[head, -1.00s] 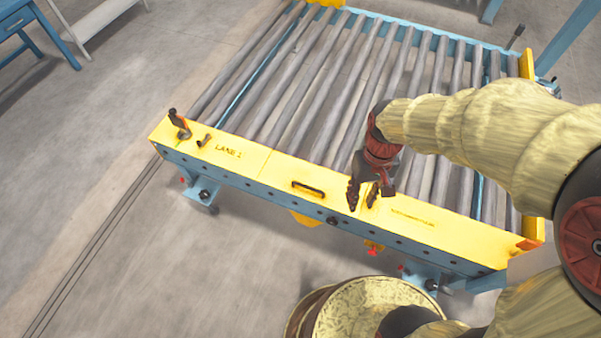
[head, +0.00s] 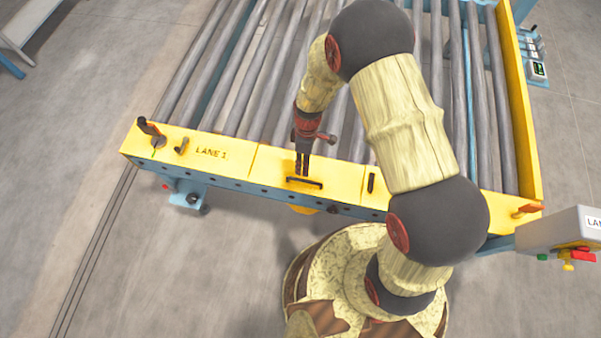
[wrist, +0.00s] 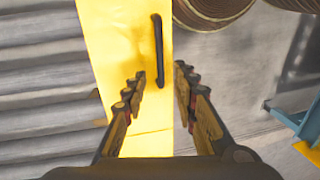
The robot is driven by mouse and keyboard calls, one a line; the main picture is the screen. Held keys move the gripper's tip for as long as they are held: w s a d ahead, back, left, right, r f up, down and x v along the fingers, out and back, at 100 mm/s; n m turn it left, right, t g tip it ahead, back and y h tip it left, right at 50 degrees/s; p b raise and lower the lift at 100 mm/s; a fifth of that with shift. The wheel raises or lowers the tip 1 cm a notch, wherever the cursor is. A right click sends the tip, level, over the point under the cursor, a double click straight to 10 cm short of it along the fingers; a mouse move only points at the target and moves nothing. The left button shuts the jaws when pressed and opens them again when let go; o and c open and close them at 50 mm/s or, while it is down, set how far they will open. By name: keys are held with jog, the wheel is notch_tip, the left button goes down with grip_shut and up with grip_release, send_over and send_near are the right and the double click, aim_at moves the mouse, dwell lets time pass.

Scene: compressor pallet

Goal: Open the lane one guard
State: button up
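The yellow lane one guard (head: 225,170) runs along the near edge of the roller conveyor, with "LANE 1" printed on its top. It lies flat and closed. Its dark bar handle (head: 304,182) sits on the yellow top; it also shows in the wrist view (wrist: 158,48). My gripper (head: 302,172) points down just above and behind the handle. In the wrist view my gripper (wrist: 160,74) has its two fingers apart, with the handle ahead between them. No contact with the handle can be made out. A dark-and-orange latch (head: 150,131) stands at the guard's left end.
Grey rollers (head: 235,90) fill the conveyor behind the guard. A small dark hook (head: 181,146) stands beside the latch. A grey control box (head: 562,230) with coloured buttons is at the right. Open floor (head: 60,140) lies to the left.

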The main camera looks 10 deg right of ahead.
aim_at(302, 180)
jog(key=f+b, duration=0.1)
jog(key=f, duration=0.1)
jog(key=s+f+b, duration=0.1)
jog(key=f, duration=0.2)
jog(key=f+b, duration=0.1)
jog(key=f, duration=0.1)
jog(key=shift+s+a+f, duration=0.15)
jog(key=shift+a+f, duration=0.1)
jog(key=shift+f, duration=0.1)
jog(key=c, duration=0.3)
jog(key=c, duration=0.4)
grip_shut()
